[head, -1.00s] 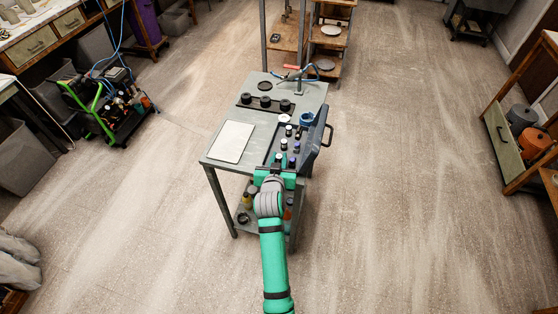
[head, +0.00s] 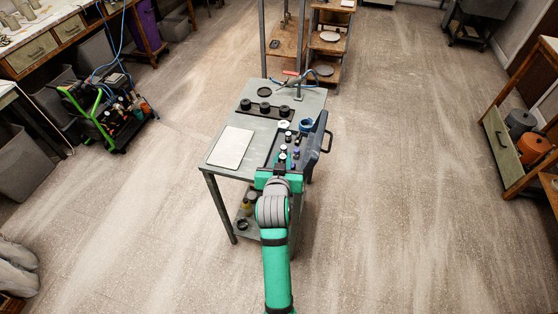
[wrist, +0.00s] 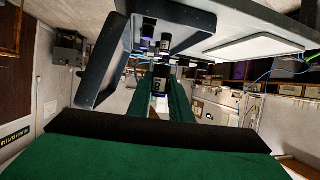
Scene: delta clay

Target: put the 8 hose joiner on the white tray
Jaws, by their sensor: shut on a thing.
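The 8 hose joiner (wrist: 157,84) is a dark piece with a pale label reading 8, held between the green fingers of my gripper (wrist: 160,103) in the wrist view. In the head view my gripper (head: 280,174) is over the near right end of the grey cart; I cannot clearly make out the joiner there. The white tray (head: 231,147) is a flat pale rectangle on the cart's left half, left of and beyond my gripper. In the wrist view the white tray (wrist: 250,47) shows at upper right, apart from the joiner. Nothing shows on it.
A dark bin (head: 317,146) with other joiners and caps in and around it lies along the cart's right side. A black rack (head: 265,108) with several round black pieces and a hose fixture (head: 299,86) are at the back.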

